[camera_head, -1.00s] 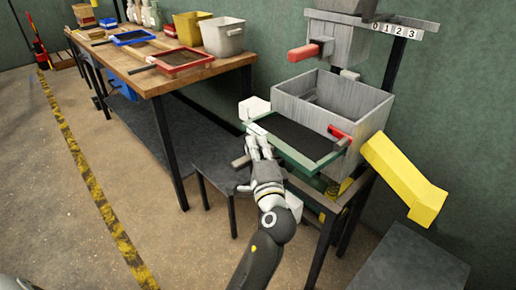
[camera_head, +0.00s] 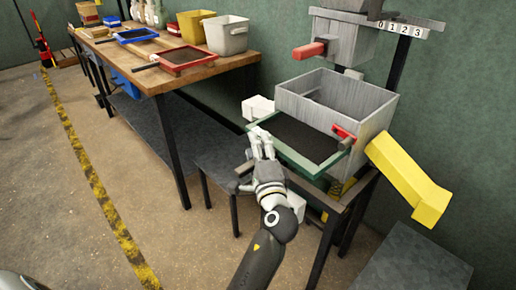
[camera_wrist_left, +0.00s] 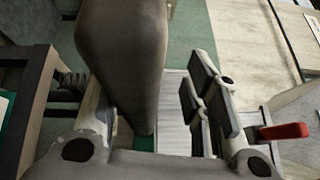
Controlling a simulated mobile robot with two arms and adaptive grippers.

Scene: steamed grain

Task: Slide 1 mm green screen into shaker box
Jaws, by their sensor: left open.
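The green-framed screen (camera_head: 281,151) with dark mesh lies at the front of the grey shaker box (camera_head: 365,132), partly under or in its front side; how deep it sits is unclear. My left gripper (camera_head: 262,143) is at the screen's near left edge, its fingers over the frame. It is open. In the left wrist view, a large grey-brown rounded handle (camera_wrist_left: 125,60) lies between the spread fingers (camera_wrist_left: 150,125), with a bit of green frame (camera_wrist_left: 144,143) at its end. Contact cannot be told. My right gripper is not in view.
A red-handled clamp (camera_head: 343,133) is on the box front, and a yellow chute (camera_head: 410,180) slopes off to the right. A wooden bench (camera_head: 155,80) at the back left holds a red-framed screen (camera_head: 187,57), a blue-framed screen (camera_head: 128,36) and bins. A dark stool (camera_head: 220,160) stands beside the shaker.

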